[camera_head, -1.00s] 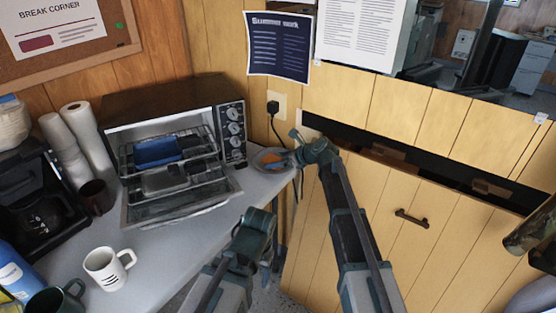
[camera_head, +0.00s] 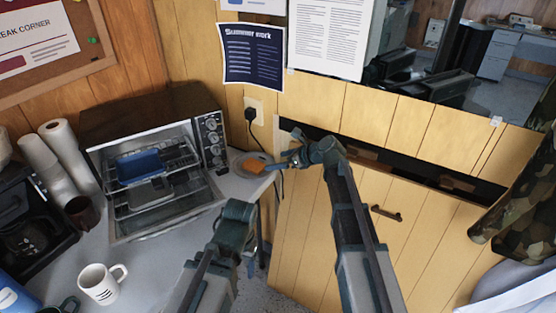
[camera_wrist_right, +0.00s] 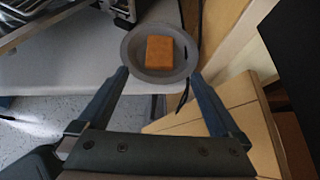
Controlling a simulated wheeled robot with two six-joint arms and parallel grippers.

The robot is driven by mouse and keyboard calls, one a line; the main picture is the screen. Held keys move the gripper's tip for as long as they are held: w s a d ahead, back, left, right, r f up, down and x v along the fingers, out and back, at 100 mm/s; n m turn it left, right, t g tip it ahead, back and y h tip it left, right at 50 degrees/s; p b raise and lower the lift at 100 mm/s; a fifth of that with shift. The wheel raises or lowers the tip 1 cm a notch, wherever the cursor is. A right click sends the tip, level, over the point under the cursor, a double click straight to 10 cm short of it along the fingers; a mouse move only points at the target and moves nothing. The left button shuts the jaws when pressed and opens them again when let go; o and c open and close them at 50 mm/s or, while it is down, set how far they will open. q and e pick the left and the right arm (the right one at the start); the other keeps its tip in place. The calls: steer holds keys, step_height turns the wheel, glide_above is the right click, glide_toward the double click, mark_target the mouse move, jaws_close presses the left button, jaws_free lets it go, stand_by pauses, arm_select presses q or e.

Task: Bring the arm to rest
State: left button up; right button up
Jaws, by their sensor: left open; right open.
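My right gripper (camera_head: 282,163) is open and empty, at the right edge of a grey plate (camera_head: 238,158) on the counter's end. An orange-brown slice-like piece (camera_head: 256,167) lies flat on the plate. In the right wrist view the plate (camera_wrist_right: 132,58) and the piece (camera_wrist_right: 160,52) lie beyond the two spread fingertips (camera_wrist_right: 160,78), with nothing between them. My left gripper (camera_head: 250,240) is low in front of the counter's edge, open, partly hidden by its own wrist, with nothing seen in it.
A toaster oven (camera_head: 213,145) with its door down stands left of the plate, a blue item (camera_head: 140,165) on its rack. A wood-panelled wall and cupboard door (camera_head: 415,235) are at right.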

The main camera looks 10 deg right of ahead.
steer(key=s+d+f+n+g+h, duration=0.2)
steer(key=s+d+f+n+h, duration=0.1)
steer(key=s+n, duration=0.6)
steer(key=s+d+f+n+g+h, duration=0.2)
steer(key=s+f+n+h, duration=0.1)
steer(key=s+n, duration=0.65)
steer(key=s+d+f+n+g+h, duration=0.3)
steer(key=s+f+n, duration=0.1)
steer(key=s+n, duration=0.5)
steer(key=s+a+n, duration=0.3)
steer(key=s+a, duration=0.3)
steer(key=a, duration=0.5)
step_height(320, 180, up, 14)
steer(key=p, duration=1.3)
steer(key=shift+d+g+h, duration=0.3)
